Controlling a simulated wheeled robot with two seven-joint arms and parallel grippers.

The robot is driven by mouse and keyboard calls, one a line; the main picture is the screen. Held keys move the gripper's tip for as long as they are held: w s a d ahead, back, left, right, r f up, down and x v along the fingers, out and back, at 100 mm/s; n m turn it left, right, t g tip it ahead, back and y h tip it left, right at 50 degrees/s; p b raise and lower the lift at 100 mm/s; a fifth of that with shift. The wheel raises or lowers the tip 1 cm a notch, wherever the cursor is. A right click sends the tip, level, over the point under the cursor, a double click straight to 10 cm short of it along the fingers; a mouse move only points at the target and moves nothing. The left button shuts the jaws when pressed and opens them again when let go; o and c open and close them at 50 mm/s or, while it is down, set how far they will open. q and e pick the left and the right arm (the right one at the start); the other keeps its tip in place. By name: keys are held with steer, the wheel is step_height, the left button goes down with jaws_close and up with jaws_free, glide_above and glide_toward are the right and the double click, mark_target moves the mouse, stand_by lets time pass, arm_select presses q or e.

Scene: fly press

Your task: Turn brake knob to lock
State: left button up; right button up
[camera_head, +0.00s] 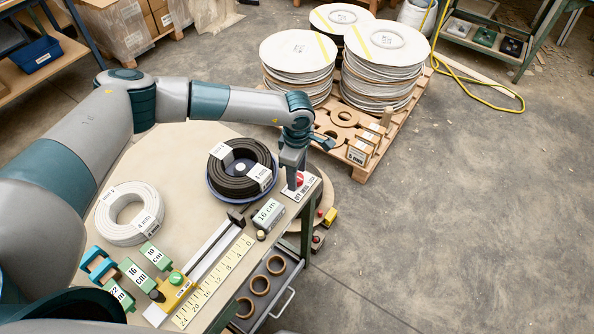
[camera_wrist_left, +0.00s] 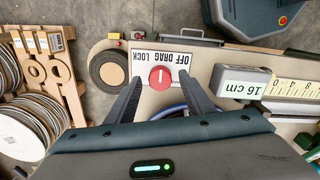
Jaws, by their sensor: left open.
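The red brake knob (camera_wrist_left: 160,77) with a white line mark sits on a white label plate (camera_wrist_left: 147,43) reading OFF, DRAG, LOCK. In the left wrist view the lettering is upside down, with LOCK at the left and OFF at the right. The white line runs up and down the picture, roughly toward DRAG in the middle. My left gripper (camera_wrist_left: 162,88) is open, with one finger on each side of the knob and gaps to it. In the head view the left gripper (camera_head: 292,184) points down at the bench corner, partly hiding the knob (camera_head: 299,179). My right gripper is not in view.
A black cable coil (camera_head: 240,168) in a blue dish lies left of the gripper. A grey 16 cm block (camera_head: 268,215) and a ruler (camera_head: 215,283) stand nearby. A white coil (camera_head: 130,213) is farther left. A pallet with reels (camera_head: 380,65) stands behind on open floor.

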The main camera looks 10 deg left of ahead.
arm_select(q)
steer(key=c, duration=1.1)
steer(key=shift+o, duration=0.2)
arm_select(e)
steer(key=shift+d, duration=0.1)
arm_select(q)
steer(key=shift+f, duration=0.1)
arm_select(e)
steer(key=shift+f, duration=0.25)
arm_select(q)
steer(key=shift+f+n+b, duration=0.1)
steer(key=shift+n+b, duration=1)
steer(key=shift+b, duration=0.15)
steer(key=n+b, duration=0.2)
steer(key=n, duration=0.1)
steer(key=shift+b, duration=0.4)
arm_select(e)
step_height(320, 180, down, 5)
arm_select(q)
steer(key=n+b, duration=0.1)
steer(key=n, duration=0.1)
steer(key=n+b, duration=0.1)
steer(key=shift+r+n, duration=0.2)
steer(key=shift+n, duration=0.2)
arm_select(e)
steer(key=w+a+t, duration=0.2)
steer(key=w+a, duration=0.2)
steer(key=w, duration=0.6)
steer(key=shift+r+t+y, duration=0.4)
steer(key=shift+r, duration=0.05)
